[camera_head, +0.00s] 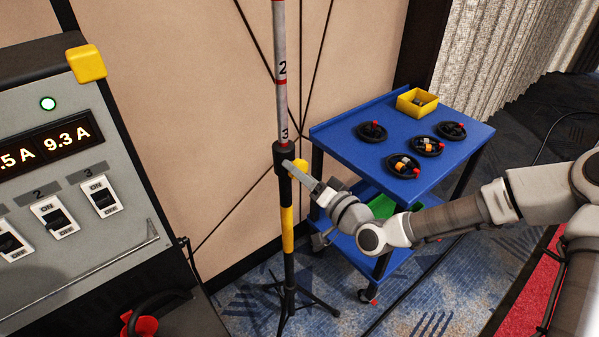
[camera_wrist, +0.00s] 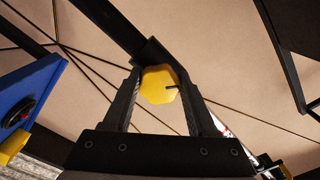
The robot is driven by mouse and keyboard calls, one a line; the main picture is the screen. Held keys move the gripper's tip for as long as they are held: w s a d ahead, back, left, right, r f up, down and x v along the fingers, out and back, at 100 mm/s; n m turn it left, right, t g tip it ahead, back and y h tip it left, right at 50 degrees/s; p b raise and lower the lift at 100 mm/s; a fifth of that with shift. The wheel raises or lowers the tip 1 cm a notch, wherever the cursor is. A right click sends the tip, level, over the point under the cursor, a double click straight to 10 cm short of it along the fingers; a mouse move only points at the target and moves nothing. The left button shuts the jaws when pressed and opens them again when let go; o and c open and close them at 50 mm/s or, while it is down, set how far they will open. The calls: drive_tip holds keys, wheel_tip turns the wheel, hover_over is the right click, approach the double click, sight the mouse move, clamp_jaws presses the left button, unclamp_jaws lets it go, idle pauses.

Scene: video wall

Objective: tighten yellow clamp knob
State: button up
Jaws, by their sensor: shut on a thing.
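The yellow clamp knob (camera_wrist: 158,86) sits between my gripper's two fingers in the wrist view, with a dark mark on its right side. In the head view the yellow knob (camera_head: 299,166) shows in part beside the black clamp collar (camera_head: 282,158) on the upright pole (camera_head: 280,70). My gripper (camera_head: 303,173) reaches in from the right and is shut on the knob; its fingers (camera_wrist: 160,92) lie on both sides of it. The pole has numbered bands above the collar and a yellow and black lower section on a tripod base.
A blue cart (camera_head: 430,120) with several coiled cables and a yellow bin (camera_head: 417,102) stands right of the pole, close behind my arm. A grey control panel (camera_head: 60,150) with switches and ammeter displays is at the left. Dark cables run along the carpet.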

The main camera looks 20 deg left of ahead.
drive_tip(key=m, duration=1.1)
drive_tip(key=shift+r, duration=0.2)
idle(0.4)
drive_tip(key=o, duration=1.4)
drive_tip(key=shift+c, duration=0.2)
drive_tip(key=shift+s, duration=0.1)
